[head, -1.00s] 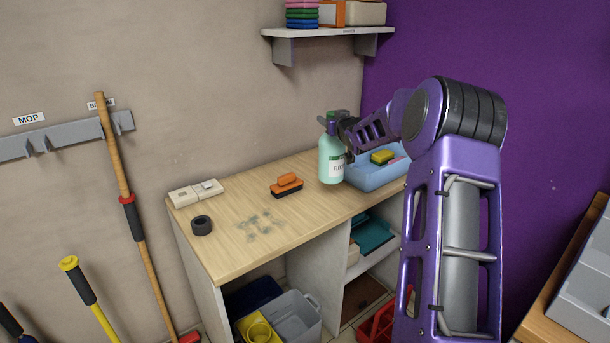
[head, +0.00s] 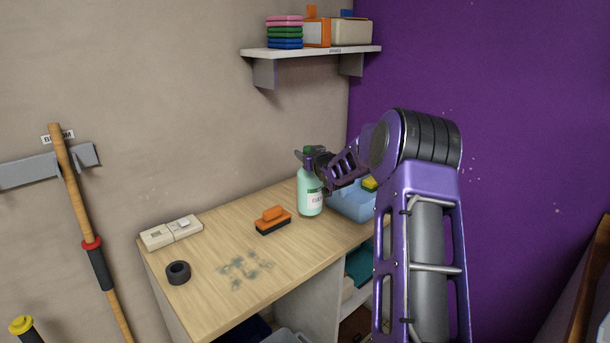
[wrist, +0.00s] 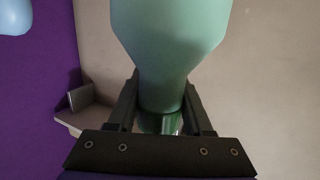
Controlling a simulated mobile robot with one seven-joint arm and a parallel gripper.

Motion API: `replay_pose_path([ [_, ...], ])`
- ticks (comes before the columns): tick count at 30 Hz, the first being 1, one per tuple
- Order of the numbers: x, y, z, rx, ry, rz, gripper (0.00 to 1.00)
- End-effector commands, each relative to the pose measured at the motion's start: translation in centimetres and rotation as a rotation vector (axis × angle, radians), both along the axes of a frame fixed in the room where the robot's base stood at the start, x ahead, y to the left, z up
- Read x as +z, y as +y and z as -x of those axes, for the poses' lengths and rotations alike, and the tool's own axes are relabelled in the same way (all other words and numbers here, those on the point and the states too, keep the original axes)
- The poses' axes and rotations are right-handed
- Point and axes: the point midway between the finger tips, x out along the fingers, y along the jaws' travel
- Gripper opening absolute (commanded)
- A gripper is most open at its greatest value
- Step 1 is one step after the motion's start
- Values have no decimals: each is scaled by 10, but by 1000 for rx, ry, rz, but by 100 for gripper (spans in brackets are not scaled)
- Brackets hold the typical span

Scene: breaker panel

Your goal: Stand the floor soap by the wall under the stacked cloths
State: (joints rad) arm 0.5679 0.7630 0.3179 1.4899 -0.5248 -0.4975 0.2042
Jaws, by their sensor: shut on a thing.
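The floor soap is a pale green bottle (head: 311,199) with a white label and a dark green cap, upright at the back right of the wooden worktop. My gripper (head: 311,156) is shut on its neck, just below the cap. In the wrist view the bottle (wrist: 170,40) fills the top middle, its neck between the two fingers (wrist: 160,105). I cannot tell whether its base touches the worktop. The stacked cloths (head: 285,33), pink, green and blue, lie on the left end of the wall shelf (head: 310,51), above and left of the bottle.
A blue tub (head: 350,206) with a yellow sponge stands close right of the bottle. An orange brush (head: 273,220), a dark roll (head: 178,272) and a pale switch box (head: 171,233) lie on the worktop (head: 215,245).

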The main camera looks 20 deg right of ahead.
Motion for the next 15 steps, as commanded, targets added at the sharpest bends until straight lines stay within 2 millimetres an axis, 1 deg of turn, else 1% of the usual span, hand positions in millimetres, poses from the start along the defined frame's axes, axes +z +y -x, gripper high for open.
replay_pose_path([
  [5, -9, 1, -1, 1, -6, 0, 0],
  [12, -40, 1, -1, 1, -5, 0, 0],
  [15, -40, 1, -1, 1, -8, 1, 0],
])
